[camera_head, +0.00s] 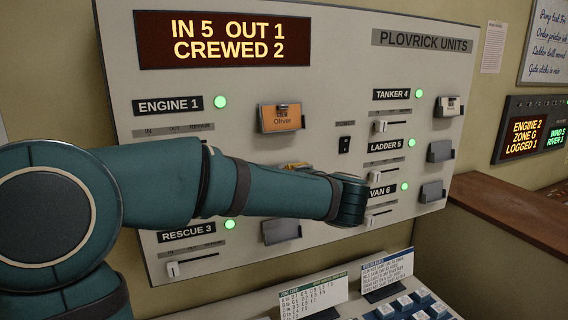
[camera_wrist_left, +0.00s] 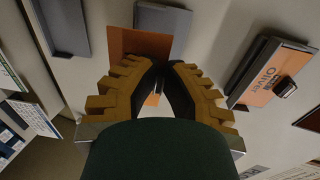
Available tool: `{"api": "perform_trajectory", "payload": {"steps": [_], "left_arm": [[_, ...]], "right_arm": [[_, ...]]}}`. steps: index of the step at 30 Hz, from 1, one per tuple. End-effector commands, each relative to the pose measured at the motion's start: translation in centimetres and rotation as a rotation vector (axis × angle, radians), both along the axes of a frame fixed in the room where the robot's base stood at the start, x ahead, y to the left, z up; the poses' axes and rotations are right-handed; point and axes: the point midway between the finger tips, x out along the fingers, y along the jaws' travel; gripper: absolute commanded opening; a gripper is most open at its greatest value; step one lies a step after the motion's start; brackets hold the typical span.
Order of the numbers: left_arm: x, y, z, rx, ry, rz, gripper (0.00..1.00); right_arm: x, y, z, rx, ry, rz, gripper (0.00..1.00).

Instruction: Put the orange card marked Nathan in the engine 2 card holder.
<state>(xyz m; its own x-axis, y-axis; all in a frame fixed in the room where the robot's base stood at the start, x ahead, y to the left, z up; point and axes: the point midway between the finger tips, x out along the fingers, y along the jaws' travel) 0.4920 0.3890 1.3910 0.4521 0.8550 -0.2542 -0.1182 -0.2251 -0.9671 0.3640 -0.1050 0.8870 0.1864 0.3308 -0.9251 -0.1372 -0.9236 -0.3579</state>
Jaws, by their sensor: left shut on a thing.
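My left gripper (camera_wrist_left: 160,70) is shut on an orange card (camera_wrist_left: 138,43) in the left wrist view. No name shows on the visible part of the card. A grey card holder (camera_wrist_left: 165,18), seemingly engine 2's, is right behind the card, which overlaps its lower edge; I cannot tell whether the card is inside it. In the head view my left forearm hides the engine 2 label and most of that holder; only a bit of yellow shows above it. My right gripper is in neither view.
The engine 1 holder (camera_head: 281,106) holds an orange Oliver card (camera_head: 282,120), also in the left wrist view (camera_wrist_left: 263,80). The rescue 3 holder (camera_head: 282,232) is empty below my forearm. Sliders and a tanker 4 holder (camera_head: 448,106) are to the right; keys (camera_head: 410,305) stand below.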

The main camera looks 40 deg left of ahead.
Motion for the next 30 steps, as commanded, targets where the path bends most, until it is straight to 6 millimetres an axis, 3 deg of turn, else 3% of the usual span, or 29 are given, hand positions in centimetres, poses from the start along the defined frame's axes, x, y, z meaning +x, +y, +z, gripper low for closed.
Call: {"api": "perform_trajectory", "payload": {"steps": [3, 6, 22, 25, 30], "left_arm": [[-0.3, 0.4, 1.7, 0.026, -0.013, 0.007, 0.0], [-0.4, 0.5, 2.0, 0.033, -0.016, 0.009, 0.0], [1.4, 3.9, 1.2, 0.03, -0.013, 0.01, 0.0], [1.6, 4.3, 0.6, 0.031, -0.016, 0.009, 0.0], [1.8, 4.6, 0.6, 0.031, -0.015, 0.008, 0.0]], "right_arm": [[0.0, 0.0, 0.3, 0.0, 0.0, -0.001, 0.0], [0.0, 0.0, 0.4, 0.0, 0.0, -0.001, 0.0], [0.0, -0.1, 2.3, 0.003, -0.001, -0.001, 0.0], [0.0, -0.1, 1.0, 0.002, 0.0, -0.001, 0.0], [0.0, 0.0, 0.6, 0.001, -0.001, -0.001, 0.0]]}}
